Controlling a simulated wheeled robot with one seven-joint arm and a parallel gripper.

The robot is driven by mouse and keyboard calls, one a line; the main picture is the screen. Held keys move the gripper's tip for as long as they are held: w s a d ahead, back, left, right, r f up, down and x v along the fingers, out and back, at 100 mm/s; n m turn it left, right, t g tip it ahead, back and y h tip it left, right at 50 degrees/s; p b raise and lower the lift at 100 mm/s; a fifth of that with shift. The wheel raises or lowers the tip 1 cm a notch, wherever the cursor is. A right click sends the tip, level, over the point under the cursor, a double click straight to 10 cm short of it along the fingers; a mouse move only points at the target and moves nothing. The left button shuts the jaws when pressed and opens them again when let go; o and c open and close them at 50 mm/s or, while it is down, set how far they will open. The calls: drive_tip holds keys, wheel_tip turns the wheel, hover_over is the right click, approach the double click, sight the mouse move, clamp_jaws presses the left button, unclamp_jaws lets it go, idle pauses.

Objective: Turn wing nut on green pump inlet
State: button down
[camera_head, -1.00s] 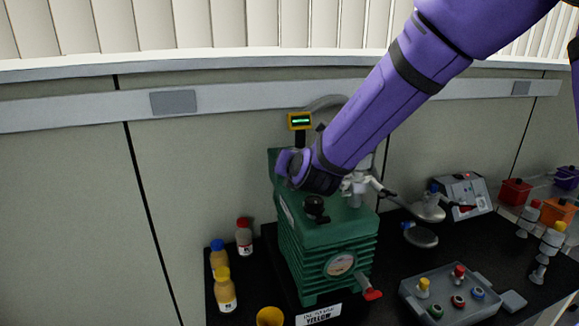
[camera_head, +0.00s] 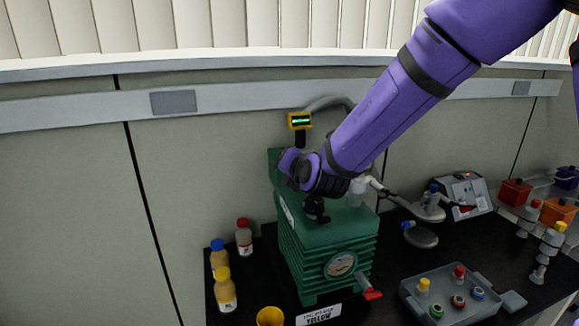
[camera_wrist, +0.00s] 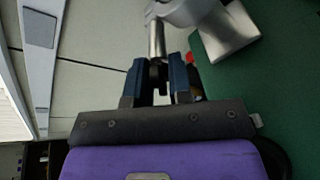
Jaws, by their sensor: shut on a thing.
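The green pump (camera_head: 325,250) stands upright on the black bench. Its pale metal inlet fitting (camera_head: 358,190) rises from the top, partly hidden behind my purple arm. In the wrist view a silver pipe (camera_wrist: 157,40) and a wider metal fitting (camera_wrist: 232,30) show beyond the fingers, with the green pump top at right. My gripper (camera_wrist: 158,70) has its two blue fingers closed around a small dark piece (camera_wrist: 158,76), seemingly the wing nut, whose shape is mostly hidden.
A black knob (camera_head: 315,210) stands on the pump top near my wrist. A yellow-framed display (camera_head: 299,121) and a grey hose (camera_head: 330,102) are behind. Bottles (camera_head: 226,290) stand at left. A grey tray (camera_head: 445,310) with several coloured caps lies at right.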

drive_tip(key=c, duration=1)
unclamp_jaws()
drive_tip(key=shift+c, duration=0.2)
drive_tip(key=v, duration=1.1)
